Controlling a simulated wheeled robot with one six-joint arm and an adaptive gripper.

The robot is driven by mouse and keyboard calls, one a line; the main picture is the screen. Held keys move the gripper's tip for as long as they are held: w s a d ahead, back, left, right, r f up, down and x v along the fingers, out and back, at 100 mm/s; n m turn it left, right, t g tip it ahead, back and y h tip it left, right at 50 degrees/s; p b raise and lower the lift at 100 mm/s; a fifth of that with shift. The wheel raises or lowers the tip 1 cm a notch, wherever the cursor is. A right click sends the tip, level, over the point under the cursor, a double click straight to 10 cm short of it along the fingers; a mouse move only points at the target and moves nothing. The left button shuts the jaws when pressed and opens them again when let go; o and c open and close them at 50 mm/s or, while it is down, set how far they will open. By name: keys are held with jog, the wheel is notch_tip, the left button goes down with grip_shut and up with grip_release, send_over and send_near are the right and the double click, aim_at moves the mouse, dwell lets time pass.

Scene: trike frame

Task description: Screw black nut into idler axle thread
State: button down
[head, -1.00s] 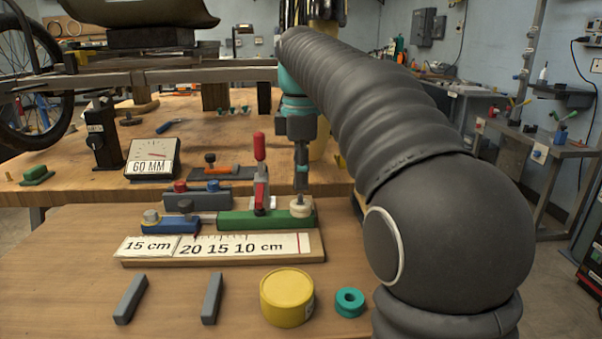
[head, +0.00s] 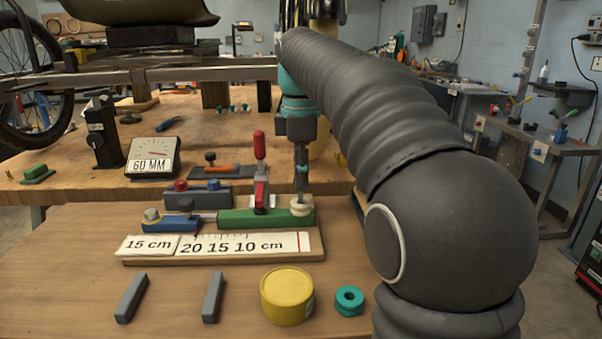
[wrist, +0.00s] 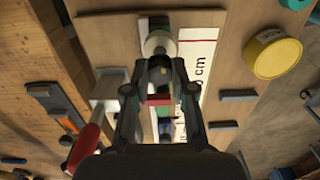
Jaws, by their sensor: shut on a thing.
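My gripper (head: 301,187) points down over the right end of the green block (head: 238,218). It is shut on a small dark piece, apparently the black nut (wrist: 158,74), which the fingers partly hide. A cream round idler wheel (head: 300,209) sits at that end of the block, right below the fingertips. In the wrist view the wheel (wrist: 157,42) shows just beyond the fingertips. The axle thread cannot be made out, and I cannot tell whether the nut touches it.
A red-handled clamp (head: 260,165) stands close left of my gripper. A scale board (head: 310,254) lies in front. A yellow round tin (head: 286,296), a teal ring (head: 349,300) and two grey bars (head: 213,298) lie on the near table. The trike frame (head: 200,73) spans behind.

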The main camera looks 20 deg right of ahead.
jog(key=shift+f+b, duration=0.8)
jog(key=shift+f, duration=0.5)
jog(key=c, duration=0.9)
grip_release()
jog(key=shift+r, duration=3.8)
